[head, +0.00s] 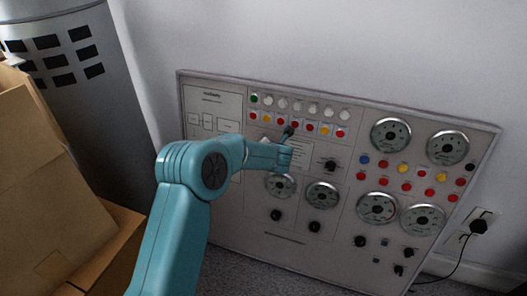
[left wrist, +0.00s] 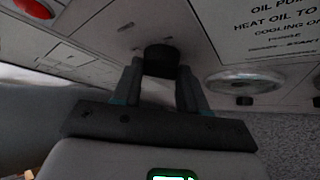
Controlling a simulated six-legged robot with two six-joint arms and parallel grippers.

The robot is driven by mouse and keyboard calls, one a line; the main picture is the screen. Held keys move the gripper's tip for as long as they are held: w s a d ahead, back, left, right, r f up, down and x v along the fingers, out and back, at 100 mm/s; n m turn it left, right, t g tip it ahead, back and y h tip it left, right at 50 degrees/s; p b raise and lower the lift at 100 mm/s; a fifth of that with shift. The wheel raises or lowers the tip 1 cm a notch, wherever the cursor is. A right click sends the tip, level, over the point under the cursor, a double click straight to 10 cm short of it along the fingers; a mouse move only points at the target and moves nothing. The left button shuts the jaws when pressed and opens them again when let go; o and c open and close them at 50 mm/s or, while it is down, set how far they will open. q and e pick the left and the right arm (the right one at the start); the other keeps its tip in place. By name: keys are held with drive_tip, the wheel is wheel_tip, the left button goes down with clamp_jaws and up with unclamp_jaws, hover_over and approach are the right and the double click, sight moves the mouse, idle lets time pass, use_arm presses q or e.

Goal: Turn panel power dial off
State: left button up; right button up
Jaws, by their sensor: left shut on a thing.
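The grey control panel (head: 300,235) leans against the wall in the head view. My left arm reaches to its upper middle, and my left gripper (head: 287,142) is at the panel face below the rows of coloured lights. In the left wrist view a black dial (left wrist: 161,58) sticks out from the panel. The two fingers of my left gripper (left wrist: 160,82) stand on either side of it, shut on it. In the head view my gripper largely hides this dial. Its exact setting cannot be read. My right gripper is not in view.
Round gauges (head: 391,134), other black knobs (head: 331,165) and coloured buttons lie close around the gripper. Cardboard boxes (head: 50,190) and a grey cylinder (head: 85,95) stand at the left. A plug (head: 478,226) with a cable is at the right.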

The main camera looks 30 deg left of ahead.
use_arm(q)
drive_tip(key=o, duration=1)
drive_tip(key=shift+o, duration=0.2)
drive_tip(key=p+v, duration=0.3)
drive_tip(key=v, duration=1.3)
drive_tip(key=shift+r, duration=0.2)
drive_tip(key=shift+d, duration=0.1)
